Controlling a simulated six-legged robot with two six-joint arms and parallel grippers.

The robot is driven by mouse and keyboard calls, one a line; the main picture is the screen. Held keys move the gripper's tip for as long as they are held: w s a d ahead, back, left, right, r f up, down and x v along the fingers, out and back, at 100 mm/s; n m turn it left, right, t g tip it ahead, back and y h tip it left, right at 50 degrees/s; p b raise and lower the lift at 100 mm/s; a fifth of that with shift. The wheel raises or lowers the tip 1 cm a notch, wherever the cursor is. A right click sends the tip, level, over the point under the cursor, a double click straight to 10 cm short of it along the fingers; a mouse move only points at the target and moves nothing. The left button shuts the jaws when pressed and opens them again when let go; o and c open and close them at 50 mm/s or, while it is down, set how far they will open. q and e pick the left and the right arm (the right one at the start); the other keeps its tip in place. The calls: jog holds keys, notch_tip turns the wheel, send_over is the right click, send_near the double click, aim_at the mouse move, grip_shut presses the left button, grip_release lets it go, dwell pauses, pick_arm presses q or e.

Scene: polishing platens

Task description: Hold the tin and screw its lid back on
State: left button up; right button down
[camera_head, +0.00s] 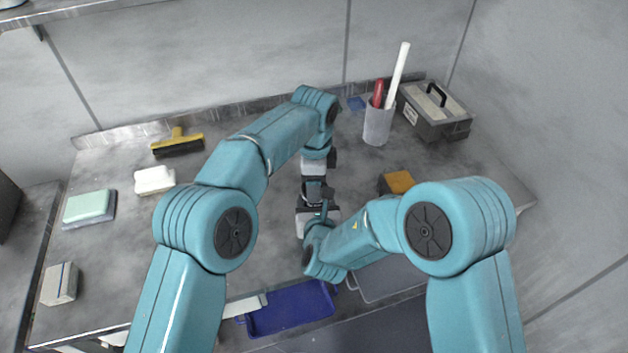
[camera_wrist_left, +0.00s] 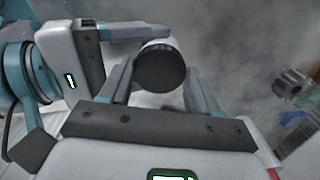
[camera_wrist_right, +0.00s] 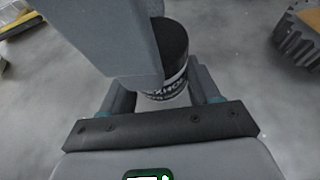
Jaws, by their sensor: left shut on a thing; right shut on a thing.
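The tin (camera_wrist_right: 168,88) is a small cylinder with a white-lettered label, seen in the right wrist view between my right gripper's (camera_wrist_right: 165,98) fingers. A black lid (camera_wrist_right: 175,42) sits against its end; I cannot tell how far it is threaded. In the left wrist view the lid (camera_wrist_left: 160,70) shows as a dark round disc between my left gripper's (camera_wrist_left: 158,84) fingertips. My left gripper is shut on the lid and my right gripper on the tin. In the head view the left gripper (camera_head: 314,188) and right gripper (camera_head: 318,208) meet at mid-bench, largely hiding both.
A cup (camera_head: 377,125) with red and white rods and a toolbox (camera_head: 436,112) stand at back right. An orange-topped block (camera_head: 398,182) is right of the grippers. A blue tray (camera_head: 290,316) lies in front. A yellow brush (camera_head: 178,145) and pads (camera_head: 88,205) lie left.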

pick_arm(q)
jog(key=m, duration=0.5)
jog(key=shift+w, duration=0.1)
jog(key=m, duration=0.4)
jog(key=shift+m, duration=0.4)
jog(key=o, duration=1.2)
jog(key=shift+c, duration=0.2)
jog(key=shift+r, duration=2.2)
